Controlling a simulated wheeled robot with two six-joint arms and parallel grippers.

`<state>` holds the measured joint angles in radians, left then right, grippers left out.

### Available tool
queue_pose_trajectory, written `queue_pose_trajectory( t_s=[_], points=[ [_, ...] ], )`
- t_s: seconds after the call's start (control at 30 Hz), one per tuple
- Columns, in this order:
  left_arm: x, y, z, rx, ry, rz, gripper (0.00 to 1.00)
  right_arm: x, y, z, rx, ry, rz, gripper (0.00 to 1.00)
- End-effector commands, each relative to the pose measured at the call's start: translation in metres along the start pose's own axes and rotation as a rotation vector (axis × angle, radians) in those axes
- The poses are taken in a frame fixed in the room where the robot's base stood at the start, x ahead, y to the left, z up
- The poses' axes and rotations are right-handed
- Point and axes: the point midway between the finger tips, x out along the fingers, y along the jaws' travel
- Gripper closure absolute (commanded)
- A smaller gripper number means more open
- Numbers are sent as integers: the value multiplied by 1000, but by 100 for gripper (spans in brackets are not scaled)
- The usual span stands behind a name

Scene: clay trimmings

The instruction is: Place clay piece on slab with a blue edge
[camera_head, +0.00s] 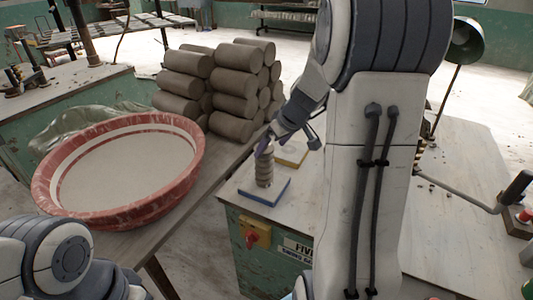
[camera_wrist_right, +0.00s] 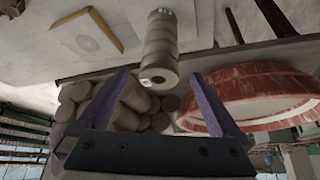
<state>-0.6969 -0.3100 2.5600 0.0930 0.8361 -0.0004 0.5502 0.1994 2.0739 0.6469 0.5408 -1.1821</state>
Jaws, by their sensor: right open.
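The clay piece (camera_head: 264,171), a grey ridged upright column, stands on the slab with a blue edge (camera_head: 280,195) near the table's left corner. A slab with a yellow edge (camera_head: 293,154) lies just behind it; it also shows in the right wrist view (camera_wrist_right: 108,25). My right gripper (camera_head: 264,148) is at the top of the clay piece. In the right wrist view its purple fingers (camera_wrist_right: 158,75) are spread, with the end of the clay piece (camera_wrist_right: 160,45) between the tips and gaps on both sides. My left gripper is out of view.
A red-rimmed basin (camera_head: 184,170) stands on the left table, with a stack of grey clay cylinders (camera_head: 232,127) behind it. A lamp (camera_head: 465,42) rises at the right. My right arm hides part of the work table (camera_head: 455,165).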

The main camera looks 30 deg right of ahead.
Motion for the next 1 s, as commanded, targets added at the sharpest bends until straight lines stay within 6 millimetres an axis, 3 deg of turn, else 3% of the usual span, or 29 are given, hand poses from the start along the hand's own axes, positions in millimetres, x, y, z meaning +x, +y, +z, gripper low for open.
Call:
queue_pose_trajectory(
  t_s=[0.1,0.33,0.43,0.57,0.63,0.7,0.8,0.9,1.0],
  points=[
    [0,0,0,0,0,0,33,-14,0,0,0,2,1,0],
    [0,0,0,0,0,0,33,-20,-1,0,-1,-1,-2,0],
    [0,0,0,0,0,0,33,-19,-22,-2,-19,-13,-28,0],
    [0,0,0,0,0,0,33,-18,-98,-1,-79,-68,-114,0],
    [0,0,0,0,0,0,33,-22,-152,9,-125,-120,-171,0],
    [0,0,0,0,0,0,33,-30,-204,29,-175,-181,-217,0],
    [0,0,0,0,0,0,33,-45,-263,67,-250,-269,-258,0],
    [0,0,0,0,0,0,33,-64,-304,110,-325,-350,-271,0],
    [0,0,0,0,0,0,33,-80,-325,150,-392,-410,-261,0]
  ],
)
